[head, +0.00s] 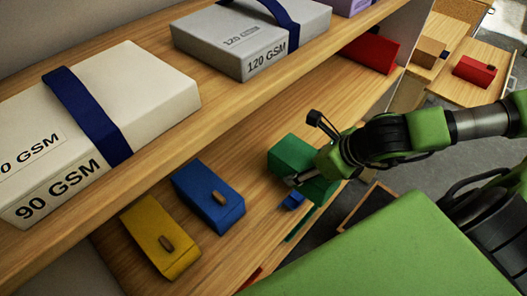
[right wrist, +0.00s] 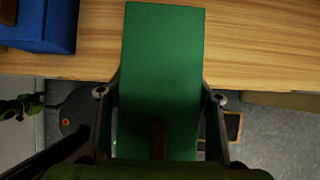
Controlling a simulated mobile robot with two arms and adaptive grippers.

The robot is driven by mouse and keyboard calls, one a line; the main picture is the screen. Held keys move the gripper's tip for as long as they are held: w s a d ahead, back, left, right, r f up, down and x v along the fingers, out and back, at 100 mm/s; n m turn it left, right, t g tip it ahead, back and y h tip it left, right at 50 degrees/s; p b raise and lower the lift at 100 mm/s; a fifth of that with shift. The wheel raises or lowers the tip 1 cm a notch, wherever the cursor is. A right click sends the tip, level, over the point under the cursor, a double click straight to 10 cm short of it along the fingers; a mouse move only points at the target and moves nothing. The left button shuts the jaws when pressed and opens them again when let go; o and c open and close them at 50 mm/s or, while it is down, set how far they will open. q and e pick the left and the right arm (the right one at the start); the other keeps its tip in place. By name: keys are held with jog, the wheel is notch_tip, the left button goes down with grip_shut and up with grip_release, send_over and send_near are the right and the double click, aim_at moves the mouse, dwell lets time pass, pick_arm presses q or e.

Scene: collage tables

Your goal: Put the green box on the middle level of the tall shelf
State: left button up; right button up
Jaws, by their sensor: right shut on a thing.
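The green box (head: 290,152) is at the front part of a wooden shelf board (head: 262,128), to the right of a blue box. My right gripper (head: 305,180) is shut on its near end. In the right wrist view the green box (right wrist: 162,50) lies between the two fingers, its far end over the wooden board (right wrist: 250,35) and its near end out over the floor. I cannot tell whether it touches the board. Which level of the shelf this board is cannot be told from these views. My left gripper is not in view.
A blue box (head: 209,196) and a yellow box (head: 161,238) stand left on the same board; a red box (head: 370,52) is farther right. The board above holds a 90 GSM pack (head: 150,85) and a 120 GSM pack (head: 240,45). A table (head: 455,48) stands beyond.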

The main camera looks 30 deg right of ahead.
aim_at(292, 160)
jog(key=b, duration=0.1)
jog(key=w+b, duration=0.1)
jog(key=shift+w+a+f+b, duration=0.3)
jog(key=shift+a+f, duration=0.1)
jog(key=shift+w+a+r, duration=0.25)
jog(key=shift+w+r, duration=0.15)
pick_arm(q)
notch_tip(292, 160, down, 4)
pick_arm(e)
jog(key=shift+w+a, duration=0.1)
jog(key=shift+w, duration=0.3)
jog(key=w+a+p, duration=0.1)
jog(key=w, duration=0.2)
jog(key=w+a+p, duration=0.1)
jog(key=w, duration=0.1)
jog(key=w+a+p, duration=0.1)
jog(key=w, duration=0.2)
jog(key=shift+w+r, duration=0.2)
jog(key=shift+w, duration=0.15)
jog(key=shift+w+a+f+p, duration=0.2)
jog(key=shift+w+p, duration=0.1)
jog(key=shift+w, duration=0.15)
notch_tip(292, 160, down, 3)
jog(key=shift+s+d+r+p, duration=0.1)
jog(key=shift+p, duration=0.6)
jog(key=shift+f, duration=0.3)
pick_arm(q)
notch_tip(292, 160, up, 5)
pick_arm(e)
jog(key=o, duration=1.1)
